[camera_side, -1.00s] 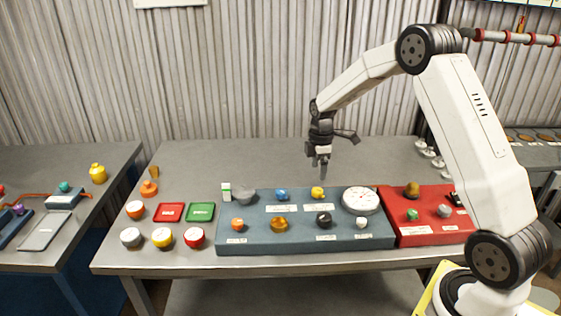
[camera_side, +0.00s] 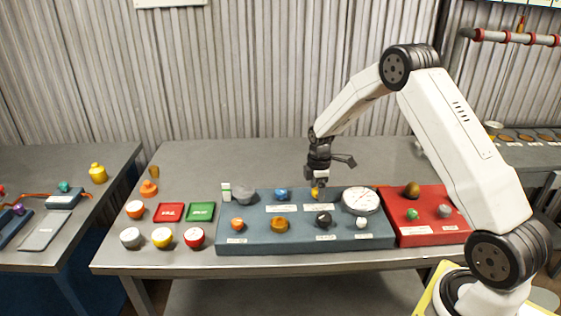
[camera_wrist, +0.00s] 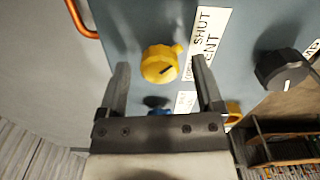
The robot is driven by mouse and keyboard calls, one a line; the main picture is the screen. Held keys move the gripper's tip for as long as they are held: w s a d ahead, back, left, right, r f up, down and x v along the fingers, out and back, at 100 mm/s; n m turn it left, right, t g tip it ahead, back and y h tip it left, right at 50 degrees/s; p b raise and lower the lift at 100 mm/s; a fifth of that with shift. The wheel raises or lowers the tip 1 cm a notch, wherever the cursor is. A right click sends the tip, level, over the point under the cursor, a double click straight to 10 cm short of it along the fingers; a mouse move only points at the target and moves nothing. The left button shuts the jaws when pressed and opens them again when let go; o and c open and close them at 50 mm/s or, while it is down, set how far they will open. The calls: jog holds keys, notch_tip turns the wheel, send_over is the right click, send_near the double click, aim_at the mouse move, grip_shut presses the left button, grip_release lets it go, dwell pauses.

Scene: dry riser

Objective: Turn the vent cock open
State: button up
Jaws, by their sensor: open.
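The vent cock is a yellow knob (camera_wrist: 158,66) on the blue-grey panel (camera_side: 300,242), with a small tab pointing to the upper right in the wrist view. A white label (camera_wrist: 209,35) beside it shows "SHUT" and part of "VENT". In the side view the yellow knob (camera_side: 316,195) is partly hidden by my gripper (camera_side: 319,184), which points down just above it. In the wrist view my gripper (camera_wrist: 160,74) is open, one finger on each side of the knob. I see gaps there and cannot tell any contact.
A blue knob (camera_side: 282,194) is left of the yellow one, a black knob (camera_side: 323,219) is in front, and a white round gauge (camera_side: 360,201) is close on the right. A red panel (camera_side: 430,229) adjoins. The bench behind (camera_side: 230,160) is clear.

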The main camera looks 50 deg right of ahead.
grip_shut()
jog(key=shift+m, duration=0.4)
jog(key=m, duration=0.8)
jog(key=shift+m, duration=0.3)
jog(key=m, duration=0.8)
jog(key=shift+d+m, duration=0.1)
jog(key=shift+m, duration=0.2)
